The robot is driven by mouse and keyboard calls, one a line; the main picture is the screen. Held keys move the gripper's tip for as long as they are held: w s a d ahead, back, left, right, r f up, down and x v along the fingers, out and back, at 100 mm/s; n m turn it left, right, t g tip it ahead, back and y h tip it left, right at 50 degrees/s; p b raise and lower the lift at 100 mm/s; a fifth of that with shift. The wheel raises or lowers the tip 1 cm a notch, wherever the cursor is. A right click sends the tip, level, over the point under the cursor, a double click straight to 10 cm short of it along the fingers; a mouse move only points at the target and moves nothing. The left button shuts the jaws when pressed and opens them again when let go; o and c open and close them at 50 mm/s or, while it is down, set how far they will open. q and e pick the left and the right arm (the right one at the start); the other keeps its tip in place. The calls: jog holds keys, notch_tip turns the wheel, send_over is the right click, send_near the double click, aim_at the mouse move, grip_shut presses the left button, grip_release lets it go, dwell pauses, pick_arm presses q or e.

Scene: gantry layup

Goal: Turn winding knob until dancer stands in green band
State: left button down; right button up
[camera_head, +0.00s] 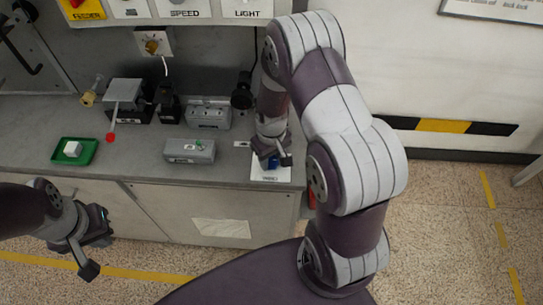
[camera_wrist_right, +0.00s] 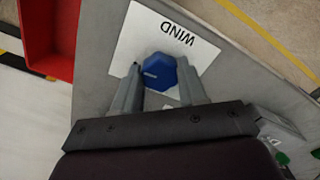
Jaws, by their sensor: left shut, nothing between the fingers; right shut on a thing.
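The blue winding knob (camera_wrist_right: 158,72) sits on a white plate marked WIND (camera_wrist_right: 128,38) in the right wrist view. It has a pale pointer line on its top. My right gripper (camera_wrist_right: 160,82) has one finger on each side of the knob and is shut on it. In the head view the knob (camera_head: 274,162) is partly covered by this gripper (camera_head: 272,158). My left gripper (camera_head: 96,250) is shut and empty, in front of the bench at lower left. A grey box with a small green part (camera_head: 200,146) stands left of the knob; I cannot make out the dancer's position.
The grey bench (camera_head: 120,168) carries a green tray (camera_head: 75,150) with a white block, a lever with a red ball (camera_head: 110,138), and another grey box (camera_head: 208,115). A red bin (camera_wrist_right: 48,40) is beside the bench. A dial (camera_head: 152,43) is on the back wall.

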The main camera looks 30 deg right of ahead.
aim_at(271, 160)
jog(key=m+p, duration=0.1)
jog(key=m, duration=0.2)
jog(key=shift+r, duration=0.1)
jog(key=m, duration=0.4)
jog(key=shift+w+p, duration=0.1)
jog(key=shift+p, duration=0.2)
jog(key=m+p, duration=0.1)
jog(key=m, duration=0.4)
jog(key=shift+m, duration=0.4)
jog(key=shift+w, duration=0.1)
jog(key=o, duration=0.8)
jog(key=shift+o, duration=1.3)
notch_tip(271, 160, up, 13)
jog(key=b, duration=0.1)
jog(key=shift+f, duration=0.2)
